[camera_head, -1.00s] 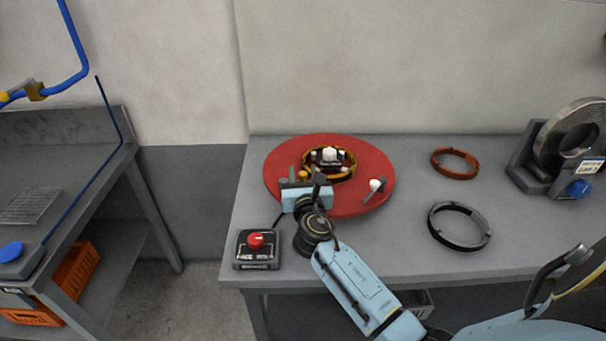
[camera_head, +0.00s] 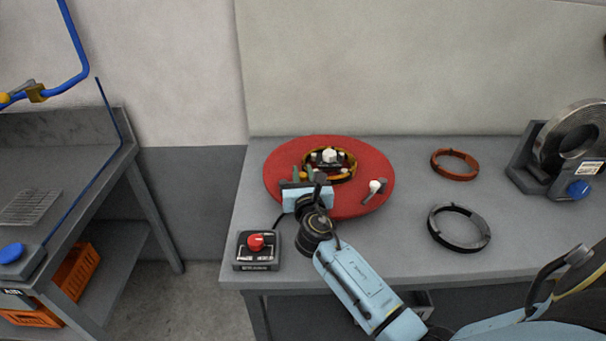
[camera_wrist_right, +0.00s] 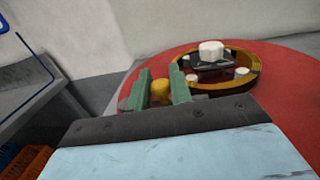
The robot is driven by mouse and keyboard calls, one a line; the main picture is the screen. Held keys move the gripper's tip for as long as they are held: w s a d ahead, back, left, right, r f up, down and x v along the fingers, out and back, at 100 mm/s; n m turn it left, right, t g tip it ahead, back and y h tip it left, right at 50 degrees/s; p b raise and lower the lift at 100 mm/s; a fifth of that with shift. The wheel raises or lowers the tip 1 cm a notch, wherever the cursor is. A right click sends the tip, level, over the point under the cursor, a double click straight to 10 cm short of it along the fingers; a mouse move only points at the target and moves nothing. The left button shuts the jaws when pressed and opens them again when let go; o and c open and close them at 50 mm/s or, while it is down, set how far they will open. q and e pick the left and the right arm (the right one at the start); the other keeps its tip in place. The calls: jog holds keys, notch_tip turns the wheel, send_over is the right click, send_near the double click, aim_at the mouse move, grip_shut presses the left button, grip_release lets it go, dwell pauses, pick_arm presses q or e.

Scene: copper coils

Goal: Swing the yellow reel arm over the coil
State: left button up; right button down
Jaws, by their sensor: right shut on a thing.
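A small yellow knob (camera_wrist_right: 160,90) sits between the green fingertips of my right gripper (camera_wrist_right: 161,92) in the right wrist view, at the near left of the red turntable disc. I take it for the end of the yellow reel arm; the rest of that arm is not clear. In the head view my right gripper (camera_head: 303,174) is over the disc's left part, shut on the knob. The coil, a brown-yellow ring (camera_head: 349,173), lies on the disc beyond the gripper, around a dark hub with white knobs (camera_wrist_right: 211,50). My left gripper is not in view.
The red disc (camera_head: 375,160) also carries a white-tipped lever (camera_head: 374,188). A red-button box (camera_head: 256,249) stands at the bench's front left. An orange ring (camera_head: 454,164), a dark ring (camera_head: 459,228) and a large metal coil on a stand (camera_head: 572,140) lie right.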

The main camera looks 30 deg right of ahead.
jog(key=shift+w+d+n+t+y+p, duration=0.15)
jog(key=shift+n+t+y+p, duration=0.2)
jog(key=shift+y, duration=0.2)
jog(key=shift+w+d+n+t+y+p, duration=0.15)
jog(key=shift+n+y+p, duration=0.1)
jog(key=shift+n+y, duration=0.25)
jog(key=shift+w+n+y, duration=0.3)
jog(key=shift+n+y, duration=0.35)
jog(key=shift+y, duration=0.5)
jog(key=shift+w+d+n+t+y, duration=0.1)
jog(key=shift+w+n+t+y, duration=0.1)
jog(key=shift+n+y, duration=0.25)
jog(key=shift+w+d+n+t+y, duration=0.1)
jog(key=shift+n+t+y, duration=0.15)
jog(key=shift+y, duration=0.4)
jog(key=shift+w+a+f+n+y+b, duration=0.1)
jog(key=shift+w+n+y+b, duration=0.15)
jog(key=shift+n+y+b, duration=0.45)
jog(key=shift+w+n+y+b, duration=0.2)
jog(key=shift+n+y+b, duration=0.2)
jog(key=shift+y, duration=0.6)
